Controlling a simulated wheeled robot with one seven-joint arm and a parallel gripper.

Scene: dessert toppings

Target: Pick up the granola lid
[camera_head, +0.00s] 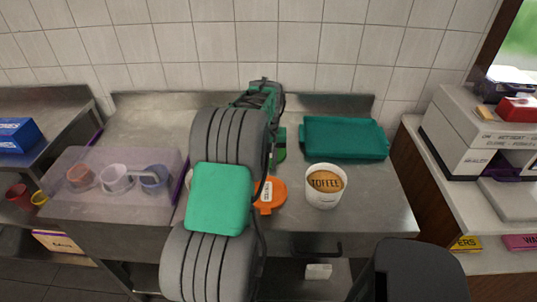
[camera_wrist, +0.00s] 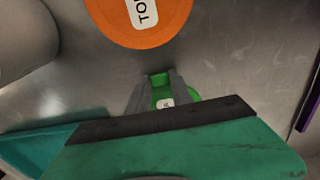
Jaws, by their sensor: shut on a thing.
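The granola lid is green with a small white label, only partly readable. In the wrist view the lid (camera_wrist: 160,80) sits between the two grey fingers of my gripper (camera_wrist: 157,95), which is shut on it. The fingers and the green gripper body hide much of the lid. In the head view a sliver of the green lid (camera_head: 281,154) shows just right of my arm, near the back of the steel counter. My arm hides the fingers there. I cannot tell whether the lid is touching the counter.
An orange lid (camera_head: 270,194) lies on the counter, left of a white toffee tub (camera_head: 324,197). A teal tray (camera_head: 345,138) is at the back right. A clear bin (camera_head: 110,207) with several cups stands left. Bare counter (camera_head: 370,208) shows right of the tub.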

